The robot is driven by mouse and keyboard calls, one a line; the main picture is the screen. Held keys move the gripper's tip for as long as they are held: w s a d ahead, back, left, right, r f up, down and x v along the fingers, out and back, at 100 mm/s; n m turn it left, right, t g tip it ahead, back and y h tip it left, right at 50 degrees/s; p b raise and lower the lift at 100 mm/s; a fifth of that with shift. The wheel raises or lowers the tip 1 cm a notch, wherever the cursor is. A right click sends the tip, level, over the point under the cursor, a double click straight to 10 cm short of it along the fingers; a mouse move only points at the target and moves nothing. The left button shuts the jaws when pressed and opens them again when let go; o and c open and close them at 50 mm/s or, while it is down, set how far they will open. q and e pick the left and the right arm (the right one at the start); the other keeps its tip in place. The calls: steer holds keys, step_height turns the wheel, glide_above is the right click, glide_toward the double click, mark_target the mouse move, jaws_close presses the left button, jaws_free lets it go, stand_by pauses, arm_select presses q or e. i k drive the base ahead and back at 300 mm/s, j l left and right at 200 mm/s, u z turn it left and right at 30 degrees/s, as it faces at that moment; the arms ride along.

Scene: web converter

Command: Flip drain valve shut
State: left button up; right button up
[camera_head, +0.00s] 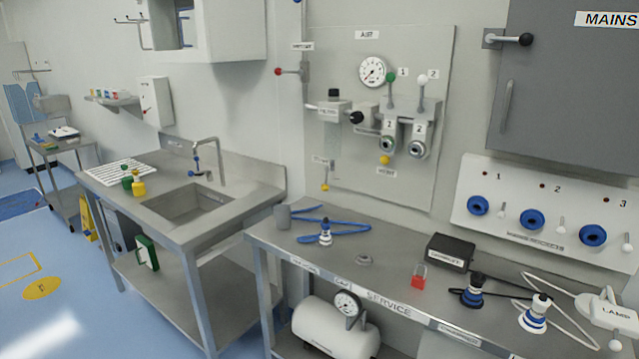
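Neither of my grippers shows in the head view. A grey wall panel (420,60) carries the air fittings, with a round gauge (372,71) near its top. At the panel's lower left, a small valve with a yellow knob (325,187) hangs below the clear filter bowl (330,135). A small label (322,160) sits just above it, too small to read; this may be the drain valve. Its lever appears to point down. Another yellow knob (384,160) sits further right under the regulators, above a label that looks like "VENT".
A sink bench (240,205) stands left.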

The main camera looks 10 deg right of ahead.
mark_target(325, 188)
steer(key=i+j, duration=0.2)
steer(key=j, duration=0.15)
steer(key=i+j+z, duration=0.1)
steer(key=i+j, duration=0.15)
steer(key=i+j+z, duration=0.1)
steer(key=j, duration=0.3)
steer(key=i+j, duration=0.3)
steer(key=i+j+z, duration=0.1)
steer(key=j, duration=0.3)
steer(key=i+j, duration=0.25)
steer(key=j, duration=0.15)
steer(key=i+j+z, duration=0.1)
steer(key=j, duration=0.25)
steer(key=i, duration=0.1)
